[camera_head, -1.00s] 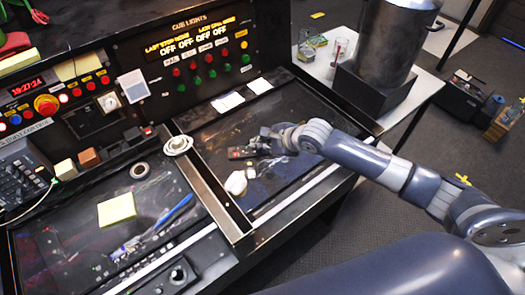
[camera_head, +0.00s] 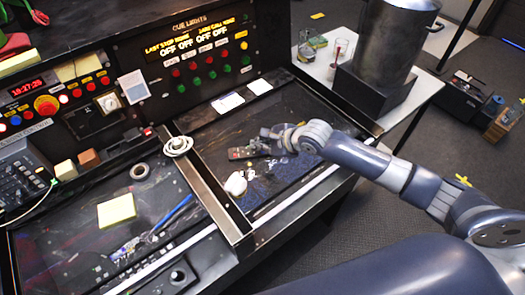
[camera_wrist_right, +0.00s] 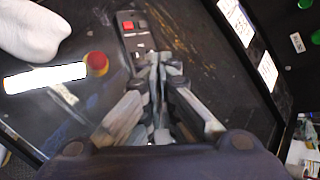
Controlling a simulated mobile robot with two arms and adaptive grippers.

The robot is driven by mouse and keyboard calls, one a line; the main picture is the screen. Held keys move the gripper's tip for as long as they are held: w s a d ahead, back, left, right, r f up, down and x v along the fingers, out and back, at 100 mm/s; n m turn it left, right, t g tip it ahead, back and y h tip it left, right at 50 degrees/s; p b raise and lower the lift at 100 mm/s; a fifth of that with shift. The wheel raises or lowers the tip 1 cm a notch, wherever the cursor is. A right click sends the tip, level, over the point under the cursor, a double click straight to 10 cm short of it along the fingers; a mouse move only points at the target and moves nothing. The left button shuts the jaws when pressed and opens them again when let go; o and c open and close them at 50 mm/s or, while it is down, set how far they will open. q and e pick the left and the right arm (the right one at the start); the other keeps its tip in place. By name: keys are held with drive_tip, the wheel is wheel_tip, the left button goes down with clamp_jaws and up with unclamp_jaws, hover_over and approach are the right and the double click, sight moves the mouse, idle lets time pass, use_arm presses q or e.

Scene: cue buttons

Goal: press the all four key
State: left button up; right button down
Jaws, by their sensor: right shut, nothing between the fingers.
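A small dark keypad (camera_head: 240,153) lies on the right-hand black desk panel. In the right wrist view the keypad (camera_wrist_right: 131,30) shows a red button and paler buttons; any lettering is too small to read. My right gripper (camera_head: 266,134) is shut and empty at the keypad's right end. In the wrist view its fingertips (camera_wrist_right: 160,62) overlap the keypad's near end and hide part of it. I cannot tell whether they touch it. The cue lights panel (camera_head: 200,50) shows OFF in all four places. My left gripper is not in view.
A white rounded object (camera_head: 236,184) lies in front of the keypad. White paper slips (camera_head: 228,103) lie behind it. A raised divider (camera_head: 212,198) runs left of this panel. A metal pot (camera_head: 392,40) stands on the table at the back right.

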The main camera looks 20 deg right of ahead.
sight(261, 154)
drive_tip(key=shift+f, duration=0.4)
drive_tip(key=shift+f+p, duration=0.3)
idle(0.6)
drive_tip(key=shift+r, duration=0.1)
drive_tip(key=shift+r+p, duration=0.65)
drive_tip(key=shift+p, duration=0.45)
wheel_tip(261, 154, up, 5)
drive_tip(key=p, duration=0.6)
